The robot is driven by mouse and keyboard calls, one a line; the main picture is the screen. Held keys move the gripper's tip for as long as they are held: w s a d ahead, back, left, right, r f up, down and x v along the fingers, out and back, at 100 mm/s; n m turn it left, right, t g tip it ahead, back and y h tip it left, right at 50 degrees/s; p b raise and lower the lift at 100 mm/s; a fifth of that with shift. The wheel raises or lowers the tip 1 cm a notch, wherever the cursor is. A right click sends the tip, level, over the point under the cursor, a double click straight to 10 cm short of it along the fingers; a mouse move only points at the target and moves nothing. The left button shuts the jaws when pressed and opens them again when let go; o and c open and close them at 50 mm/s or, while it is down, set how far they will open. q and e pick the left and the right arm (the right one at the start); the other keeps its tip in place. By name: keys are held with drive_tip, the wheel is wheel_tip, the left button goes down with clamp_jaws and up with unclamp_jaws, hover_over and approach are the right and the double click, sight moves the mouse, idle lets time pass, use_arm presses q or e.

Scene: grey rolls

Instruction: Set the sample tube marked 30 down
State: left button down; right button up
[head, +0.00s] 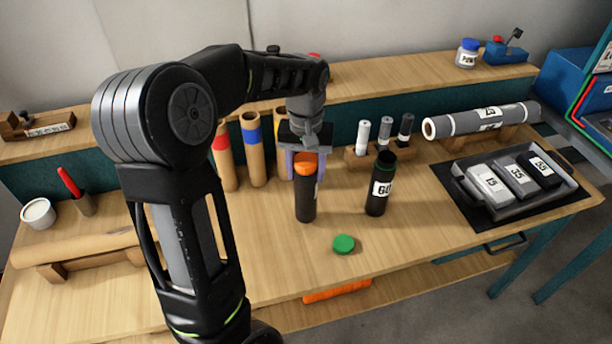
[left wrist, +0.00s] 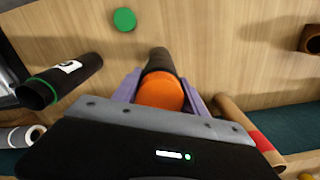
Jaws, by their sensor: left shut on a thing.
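My left gripper (head: 305,165) is shut on a dark tube with an orange cap (head: 305,204), holding it upright near its top. In the left wrist view the orange cap (left wrist: 160,92) sits between the purple fingers. The number on this tube cannot be read; only a sliver of white label shows at its right side. Its bottom is at or just above the wooden workbench (head: 400,232); I cannot tell whether it touches. An open dark tube marked 60 (head: 377,195) stands to its right. A loose green cap (head: 344,243) lies on the bench in front. My right gripper is not in view.
Behind stand cardboard tubes with red and blue bands (head: 254,150) and a wooden rack of small tubes (head: 362,137). A tray with marked blocks (head: 470,197) and a grey roll (head: 480,120) are at right. Bare bench lies in front of the held tube.

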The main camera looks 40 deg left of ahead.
use_arm(q)
drive_tip(key=shift+f, duration=1.25)
drive_tip(key=c, duration=0.6)
unclamp_jaws()
wheel_tip(320, 180, up, 12)
drive_tip(key=shift+r+b, duration=0.15)
drive_tip(key=shift+b, duration=0.25)
